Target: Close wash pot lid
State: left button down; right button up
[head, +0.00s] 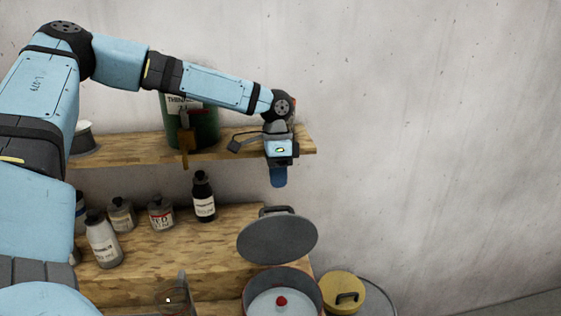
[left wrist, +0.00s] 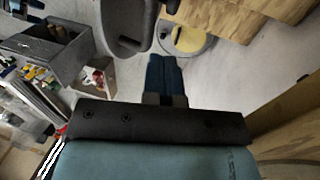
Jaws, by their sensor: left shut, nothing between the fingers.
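The wash pot (head: 313,290) stands at the bottom of the head view, with a pale inside and a red round thing (head: 281,301) in it. Its grey round lid (head: 277,242) is raised and tilted above the pot's far side, with a dark handle on its upper edge. My left gripper (head: 279,180) points down above the lid's handle, apart from it in the picture, its blue fingers shut and empty. The shut fingers also show in the left wrist view (left wrist: 166,75). A dark grey rounded form (left wrist: 125,30) beside them may be the lid. My right gripper is not in view.
A wooden shelf (head: 230,151) with a green can (head: 205,130) lies behind my left gripper. Several bottles (head: 103,240) stand on the lower wooden step (head: 150,262). A yellow lid with a dark handle (head: 340,285) sits right of the pot. The right side is open.

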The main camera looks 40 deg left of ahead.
pick_arm(q)
jog(key=x, duration=0.4)
jog(key=shift+w+f, duration=0.15)
jog(key=shift+f, duration=0.05)
dwell(0.3)
